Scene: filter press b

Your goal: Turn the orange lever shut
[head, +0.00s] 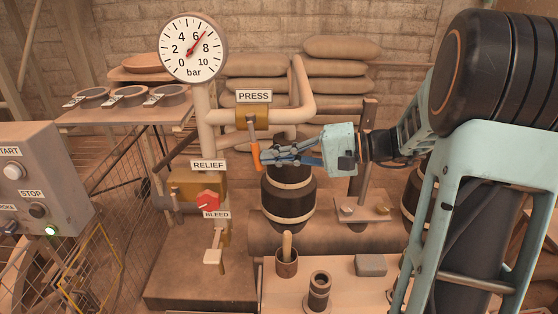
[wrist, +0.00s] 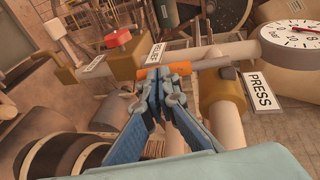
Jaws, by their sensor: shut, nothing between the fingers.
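The orange lever (head: 255,156) hangs down from the brass valve (head: 252,117) under the PRESS sign (head: 254,96), across the line of the horizontal pipe. In the wrist view the orange lever (wrist: 150,76) shows at the tips of my fingers, partly hidden by them. My gripper (head: 266,157) reaches in from the right, with its fingertips at the right side of the lever's orange grip. In the wrist view my gripper (wrist: 166,73) is shut with its tips together and nothing between them. I cannot tell whether the tips touch the lever.
The gauge (head: 193,47) reads between 6 and 8 bar. A red RELIEF knob (head: 208,200) and a pale BLEED handle (head: 214,247) are lower left. A dark barrel (head: 288,200) stands below my gripper. A control box (head: 40,190) is at far left.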

